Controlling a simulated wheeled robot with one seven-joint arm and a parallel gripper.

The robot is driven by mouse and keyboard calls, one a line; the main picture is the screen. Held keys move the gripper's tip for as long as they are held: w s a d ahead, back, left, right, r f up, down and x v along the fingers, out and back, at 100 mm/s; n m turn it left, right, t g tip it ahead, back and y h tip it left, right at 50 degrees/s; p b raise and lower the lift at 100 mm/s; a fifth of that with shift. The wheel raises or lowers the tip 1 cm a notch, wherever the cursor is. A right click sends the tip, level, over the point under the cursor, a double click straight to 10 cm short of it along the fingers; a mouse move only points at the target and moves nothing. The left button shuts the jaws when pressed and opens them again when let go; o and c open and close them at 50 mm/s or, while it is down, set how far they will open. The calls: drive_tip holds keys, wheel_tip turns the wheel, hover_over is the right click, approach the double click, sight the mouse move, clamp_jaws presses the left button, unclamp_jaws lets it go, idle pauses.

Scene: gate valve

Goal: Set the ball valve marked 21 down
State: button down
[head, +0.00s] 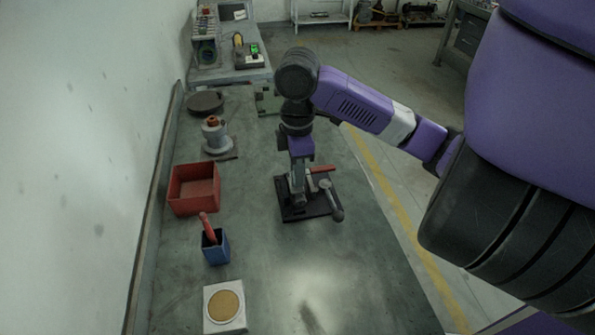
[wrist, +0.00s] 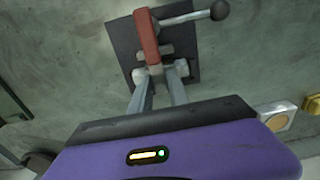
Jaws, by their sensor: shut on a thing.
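A ball valve with a red lever (head: 321,169) and a grey metal body is at my gripper (head: 297,178). In the wrist view the red lever (wrist: 148,38) lies over the dark plate, and my gripper's two fingers (wrist: 161,82) are shut on the grey body at its near end. No number 21 is readable.
On the bench (head: 265,270) stand a red bin (head: 193,190), a blue cup (head: 216,249) holding a red-handled item, a white block (head: 213,322) with a tan disc, and a grey flanged part (head: 214,137). The wall is at the left. The bench front is mostly clear.

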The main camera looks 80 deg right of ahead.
drive_tip(key=c, duration=1.3)
unclamp_jaws()
drive_tip(key=shift+o, duration=0.2)
wheel_tip(320, 180, up, 12)
drive_tip(key=p, duration=0.1)
